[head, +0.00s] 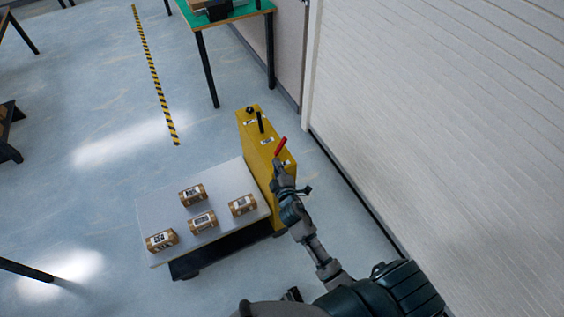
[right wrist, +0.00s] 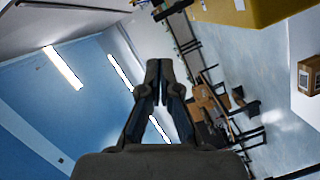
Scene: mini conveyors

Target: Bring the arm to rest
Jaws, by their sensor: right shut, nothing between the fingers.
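My right arm comes in from the lower right of the head view. Its gripper (head: 279,167) is beside the yellow conveyor housing, close below a red lever (head: 281,146). I cannot tell whether it touches the lever. In the right wrist view the fingers of this gripper (right wrist: 160,75) are together with nothing between them. The yellow housing (head: 256,132) stands at the right end of a white platform (head: 158,195); part of the yellow body also shows at the top of the right wrist view (right wrist: 250,10). My left gripper is not in view.
Several brown labelled parcels (head: 192,195) lie on the white platform. A green-topped table (head: 225,16) stands at the back. A white slatted wall (head: 440,110) bounds the right side. The blue-grey floor (head: 85,110) on the left is mostly clear, with a yellow-black stripe (head: 154,75).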

